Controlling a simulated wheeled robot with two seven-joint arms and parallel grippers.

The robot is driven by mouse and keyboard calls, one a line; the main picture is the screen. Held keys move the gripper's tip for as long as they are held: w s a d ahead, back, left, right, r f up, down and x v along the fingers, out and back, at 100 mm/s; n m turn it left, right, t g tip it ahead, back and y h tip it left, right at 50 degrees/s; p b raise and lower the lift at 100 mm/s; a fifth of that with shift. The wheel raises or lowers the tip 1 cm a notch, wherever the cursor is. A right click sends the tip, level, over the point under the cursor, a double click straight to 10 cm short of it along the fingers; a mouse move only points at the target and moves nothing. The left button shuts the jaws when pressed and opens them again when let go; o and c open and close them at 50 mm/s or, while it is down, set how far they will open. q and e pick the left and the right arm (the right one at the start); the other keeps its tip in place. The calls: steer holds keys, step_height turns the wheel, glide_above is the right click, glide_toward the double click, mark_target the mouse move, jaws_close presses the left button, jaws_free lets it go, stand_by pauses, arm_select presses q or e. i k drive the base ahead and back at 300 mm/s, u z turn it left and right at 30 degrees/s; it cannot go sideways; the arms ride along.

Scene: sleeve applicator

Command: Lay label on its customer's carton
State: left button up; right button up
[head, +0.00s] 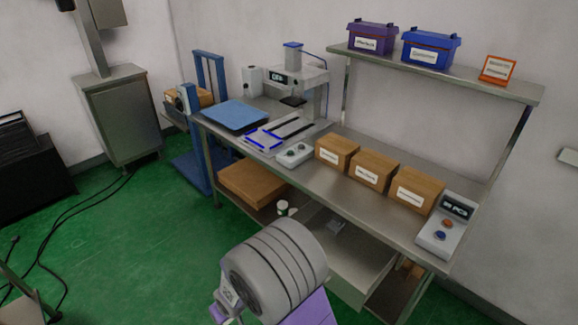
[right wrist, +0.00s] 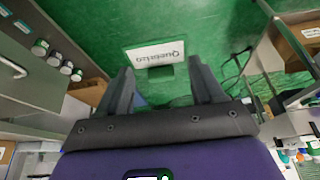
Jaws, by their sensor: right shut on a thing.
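My right gripper (right wrist: 162,68) shows in the right wrist view, with its two dark fingers at the edges of a white label (right wrist: 154,54). The label has dark print that reads upside down and begins with a Q. It is held over the green floor, apart from any carton. In the head view three brown cartons stand in a row on the steel bench: the left carton (head: 345,145), the middle carton (head: 375,162) and the right carton (head: 421,184). Each bears a white sticker on its front, too small to read. My left gripper is in neither view.
A blue mat (head: 235,115), a press (head: 298,75) and a button box (head: 294,155) stand left of the cartons. A control panel (head: 445,228) is at the bench's right end. A shelf (head: 440,75) above holds purple and blue bins and an orange-framed sign.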

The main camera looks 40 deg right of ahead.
mark_target(338, 143)
steer(key=u, duration=0.25)
steer(key=i, duration=0.65)
steer(key=z, duration=0.5)
steer(key=i, duration=1.4)
steer(key=z, duration=0.95)
